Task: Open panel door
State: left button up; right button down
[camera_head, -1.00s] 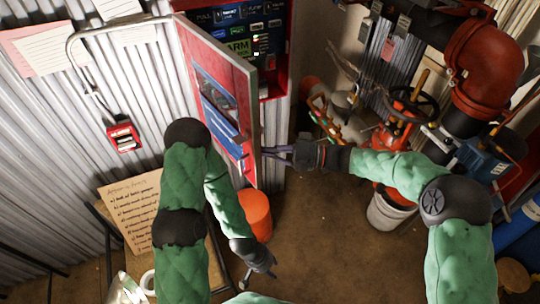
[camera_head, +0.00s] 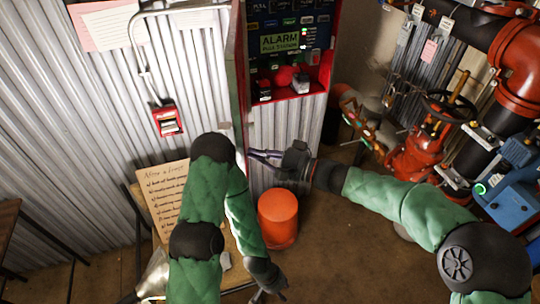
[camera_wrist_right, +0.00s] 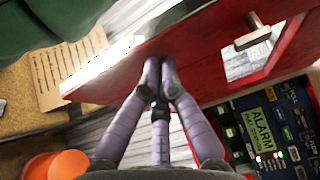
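The red panel door (camera_head: 239,70) stands swung out from the alarm cabinet (camera_head: 292,38) and looks nearly edge-on in the head view. Its red face (camera_wrist_right: 195,50) fills the middle of the right wrist view, with a metal handle (camera_wrist_right: 254,32) near the top. My right gripper (camera_head: 258,156) is at the lower end of the door. In the right wrist view its fingertips (camera_wrist_right: 158,82) are together, against or just in front of the red face; contact is unclear. My left gripper (camera_head: 268,290) hangs low, away from the door; its fingers are small and partly cut off.
An orange bucket (camera_head: 278,218) stands on the floor below the cabinet. A handwritten board (camera_head: 166,195) leans at the left, under a small red call point (camera_head: 167,120). Red pipes and a valve (camera_head: 420,150) crowd the right. Bare floor lies at the bottom middle.

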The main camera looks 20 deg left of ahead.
pick_arm(q)
jog(key=shift+f, duration=0.1)
pick_arm(e)
jog(key=shift+s+a, duration=0.15)
jog(key=shift+a, duration=0.1)
pick_arm(q)
jog(key=shift+s+d+r+p, duration=0.15)
jog(key=shift+d+r+p, duration=0.2)
jog(key=shift+d, duration=0.1)
pick_arm(e)
jog(key=s+d, duration=0.1)
jog(key=d, duration=1.2)
jog(key=shift+s, duration=0.25)
jog(key=shift+f, duration=0.1)
